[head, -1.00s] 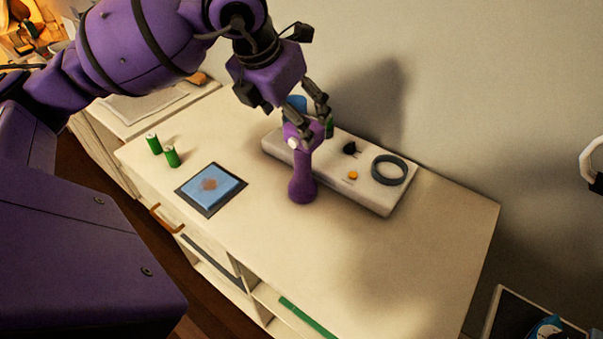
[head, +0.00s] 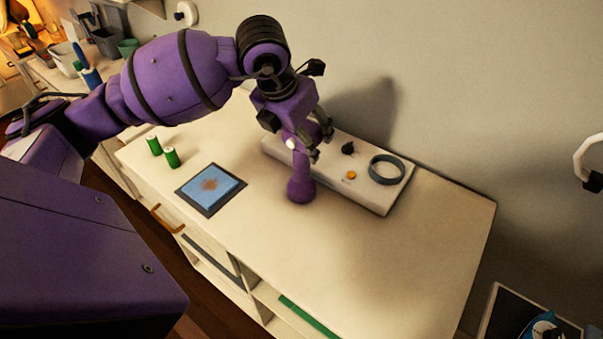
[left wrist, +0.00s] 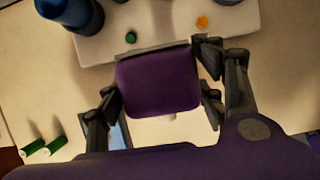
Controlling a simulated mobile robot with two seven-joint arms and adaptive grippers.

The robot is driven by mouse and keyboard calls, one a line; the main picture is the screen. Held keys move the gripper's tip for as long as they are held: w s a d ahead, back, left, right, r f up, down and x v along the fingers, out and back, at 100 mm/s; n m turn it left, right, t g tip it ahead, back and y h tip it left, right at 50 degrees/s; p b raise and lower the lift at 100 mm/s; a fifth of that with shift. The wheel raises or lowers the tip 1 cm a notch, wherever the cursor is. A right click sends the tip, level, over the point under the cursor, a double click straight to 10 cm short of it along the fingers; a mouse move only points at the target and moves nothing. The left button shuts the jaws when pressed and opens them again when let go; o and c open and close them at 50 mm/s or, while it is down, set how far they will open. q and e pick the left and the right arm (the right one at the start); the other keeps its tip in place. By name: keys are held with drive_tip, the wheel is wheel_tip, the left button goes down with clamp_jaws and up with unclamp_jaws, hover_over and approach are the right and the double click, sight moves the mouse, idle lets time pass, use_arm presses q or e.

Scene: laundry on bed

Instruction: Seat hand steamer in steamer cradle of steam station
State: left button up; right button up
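The purple hand steamer (head: 301,188) stands upright on the counter, just in front of the white steam station (head: 372,197). The grey ring of the steamer cradle (head: 387,169) is at the station's right end and is empty. My left gripper (head: 318,143) is at the steamer's upper part. In the left wrist view, the open fingers of this gripper (left wrist: 160,90) lie on either side of the purple steamer head (left wrist: 158,82), close to its sides; firm contact cannot be told. My right gripper is not in view.
The station carries an orange button (head: 351,175), a dark knob (head: 348,148) and a blue tank (left wrist: 70,12). A blue pad (head: 210,188) and two green cylinders (head: 171,157) are on the left. The counter's right part is clear.

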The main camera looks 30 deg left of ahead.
use_arm(q)
drive_tip(key=c, duration=1.4)
drive_tip(key=shift+r, duration=0.1)
clamp_jaws()
drive_tip(key=shift+w+r+b, duration=0.1)
drive_tip(key=shift+r+b, duration=0.2)
drive_tip(key=shift+r, duration=0.8)
drive_tip(key=s+d+r, duration=0.1)
drive_tip(key=s+r, duration=0.9)
drive_tip(key=s, duration=0.4)
drive_tip(key=shift+d+r, duration=0.2)
drive_tip(key=shift+r, duration=0.15)
